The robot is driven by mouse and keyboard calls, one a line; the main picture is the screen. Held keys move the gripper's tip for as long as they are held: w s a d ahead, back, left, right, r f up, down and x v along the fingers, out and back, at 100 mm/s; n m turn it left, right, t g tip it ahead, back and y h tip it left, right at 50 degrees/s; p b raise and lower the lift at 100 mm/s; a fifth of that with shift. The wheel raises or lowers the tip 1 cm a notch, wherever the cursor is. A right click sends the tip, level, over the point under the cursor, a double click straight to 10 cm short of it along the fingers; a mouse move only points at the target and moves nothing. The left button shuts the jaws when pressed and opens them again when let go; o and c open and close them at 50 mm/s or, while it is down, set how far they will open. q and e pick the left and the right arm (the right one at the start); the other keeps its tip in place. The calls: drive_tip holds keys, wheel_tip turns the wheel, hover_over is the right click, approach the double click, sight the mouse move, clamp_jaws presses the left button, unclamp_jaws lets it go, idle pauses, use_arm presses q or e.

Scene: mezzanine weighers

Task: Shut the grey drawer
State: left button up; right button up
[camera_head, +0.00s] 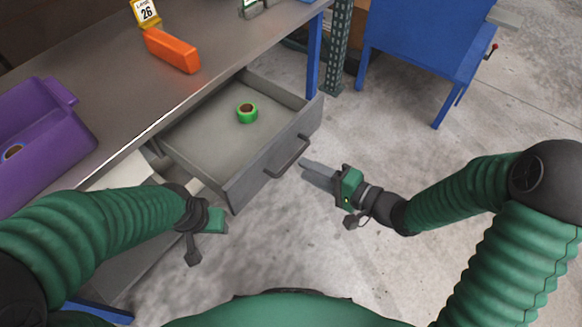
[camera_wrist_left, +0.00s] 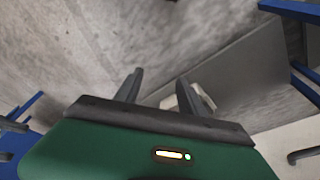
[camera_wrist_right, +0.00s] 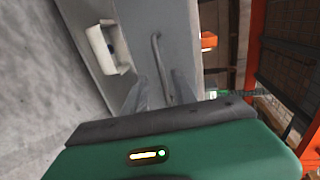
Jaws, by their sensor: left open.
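The grey drawer (camera_head: 215,135) is pulled out from under the workbench. A bar handle (camera_head: 288,158) is on its front, and it also shows in the right wrist view (camera_wrist_right: 159,62). A green ring-shaped roll (camera_head: 247,113) lies inside. My right gripper (camera_head: 306,169) is just outside the drawer front near the handle, with a small gap in the head view. In the right wrist view its fingers (camera_wrist_right: 160,93) are apart, with the handle ahead between them. My left gripper (camera_wrist_left: 158,88) is open and empty, near the drawer's near left corner; its fingers are unclear in the head view.
The workbench (camera_head: 95,95) overhangs the drawer. It carries a purple bin (camera_head: 40,140), an orange block (camera_head: 172,50) and a yellow-framed sign (camera_head: 146,12). The concrete floor before the drawer front is clear.

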sight(291, 161)
drive_tip(key=b+x, duration=0.2)
drive_tip(key=x, duration=0.4)
drive_tip(key=shift+a, duration=0.1)
clamp_jaws()
drive_tip(key=shift+s+f, duration=0.1)
drive_tip(key=shift+f, duration=0.05)
idle(1.0)
